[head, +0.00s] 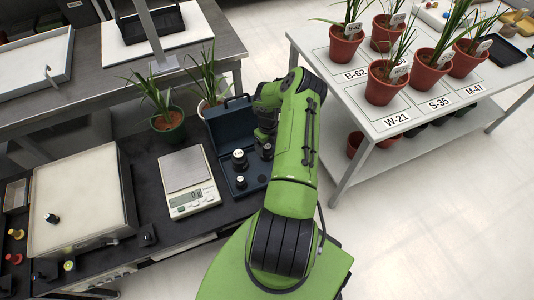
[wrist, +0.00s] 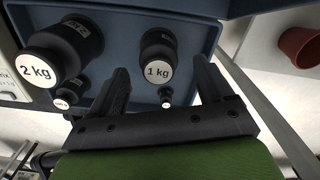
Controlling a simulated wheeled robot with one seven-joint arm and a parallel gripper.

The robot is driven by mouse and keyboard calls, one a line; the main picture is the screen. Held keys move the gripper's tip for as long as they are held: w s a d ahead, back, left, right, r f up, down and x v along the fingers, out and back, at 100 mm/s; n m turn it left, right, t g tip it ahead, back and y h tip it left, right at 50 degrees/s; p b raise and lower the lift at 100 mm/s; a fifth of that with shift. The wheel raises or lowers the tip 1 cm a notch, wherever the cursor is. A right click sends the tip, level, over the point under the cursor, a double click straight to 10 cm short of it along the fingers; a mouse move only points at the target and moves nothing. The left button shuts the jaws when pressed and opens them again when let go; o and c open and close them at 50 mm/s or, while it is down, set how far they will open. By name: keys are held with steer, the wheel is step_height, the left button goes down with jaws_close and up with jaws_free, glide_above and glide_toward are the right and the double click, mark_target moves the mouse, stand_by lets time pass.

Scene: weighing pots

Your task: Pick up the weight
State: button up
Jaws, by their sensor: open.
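Black cylindrical weights with knobs and white labels stand in an open blue case (head: 232,125). In the wrist view the 1 kg weight (wrist: 158,58) shows between the two fingers of my gripper (wrist: 160,72), with gaps on both sides. The 2 kg weight (wrist: 62,50) stands to its left. A smaller weight (wrist: 72,93) is below the 2 kg one and a very small weight (wrist: 166,97) is below the 1 kg one. In the head view my gripper (head: 266,140) is over the case's right part, pointing down and partly hidden by my arm. It is open and empty.
A digital scale (head: 188,180) with an empty plate stands left of the case. Two potted plants, one in a green pot (head: 168,126), stand behind. A large pale box (head: 82,200) is at left. A white table (head: 352,100) with labelled pots is at right.

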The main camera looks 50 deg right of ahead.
mark_target(267, 146)
step_height(267, 146, down, 5)
steer(key=shift+w+r+b, duration=0.1)
steer(key=shift+b, duration=0.75)
steer(key=shift+r, duration=0.15)
steer(key=shift+c, duration=0.8)
jaws_close()
